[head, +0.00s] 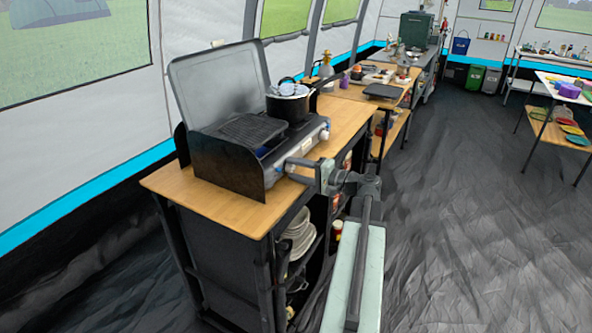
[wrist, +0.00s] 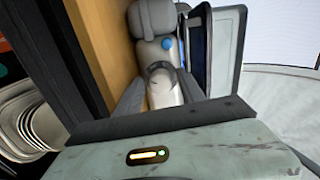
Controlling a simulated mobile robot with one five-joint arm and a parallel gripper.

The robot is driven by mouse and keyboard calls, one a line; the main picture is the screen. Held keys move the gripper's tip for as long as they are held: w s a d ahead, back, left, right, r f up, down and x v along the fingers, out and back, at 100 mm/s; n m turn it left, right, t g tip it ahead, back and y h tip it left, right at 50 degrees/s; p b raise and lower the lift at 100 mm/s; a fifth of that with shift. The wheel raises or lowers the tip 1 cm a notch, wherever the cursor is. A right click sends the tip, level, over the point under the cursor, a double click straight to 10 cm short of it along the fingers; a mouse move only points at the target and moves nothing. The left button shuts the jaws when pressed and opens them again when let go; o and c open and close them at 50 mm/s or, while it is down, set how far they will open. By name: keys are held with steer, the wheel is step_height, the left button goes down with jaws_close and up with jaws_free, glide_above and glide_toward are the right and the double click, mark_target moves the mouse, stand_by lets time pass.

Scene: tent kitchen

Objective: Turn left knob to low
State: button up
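A two-burner camp stove (head: 255,140) with its grey lid raised stands on the wooden counter. My gripper (head: 292,168) is at the left part of its front panel in the head view and hides the left knob there. In the wrist view a rounded silver-grey shape, apparently the left knob (wrist: 162,78), lies between the spread fingers of my gripper (wrist: 160,92). I cannot tell whether the fingers touch it. The right knob (head: 323,134) is pale and uncovered. The knob's setting cannot be read.
A dark pot (head: 288,103) sits on the right burner, and a black grate (head: 252,129) covers the left. Plates (head: 298,236) are stacked on a shelf below the counter (head: 225,207). Open floor (head: 470,220) lies to the right.

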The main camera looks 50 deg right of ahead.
steer(key=v, duration=0.8)
steer(key=shift+a, duration=0.1)
stand_by(0.4)
